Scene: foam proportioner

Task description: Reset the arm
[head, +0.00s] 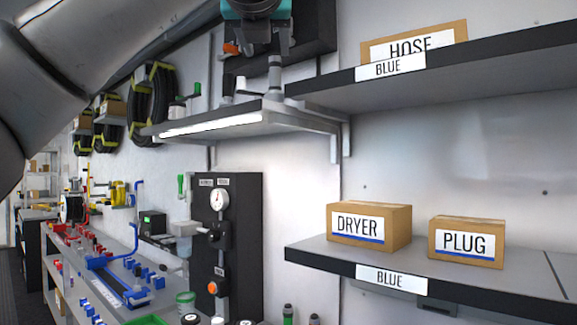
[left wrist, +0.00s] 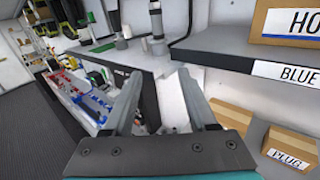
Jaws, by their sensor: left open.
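My left gripper (head: 258,52) shows at the top centre of the head view, with a teal and black body. It is in front of the small wall shelf (head: 225,122). In the left wrist view its two grey fingers (left wrist: 158,85) are spread apart, with nothing between them. My left arm comes in from the upper left and covers that corner of the head view. My right gripper is not in view.
Right shelves hold a HOSE box (head: 430,42), a DRYER box (head: 368,228) and a PLUG box (head: 466,242). A black panel with a gauge (head: 218,200) stands beside a workbench (head: 85,255) with red and blue parts. Hoses (head: 150,105) hang on the wall.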

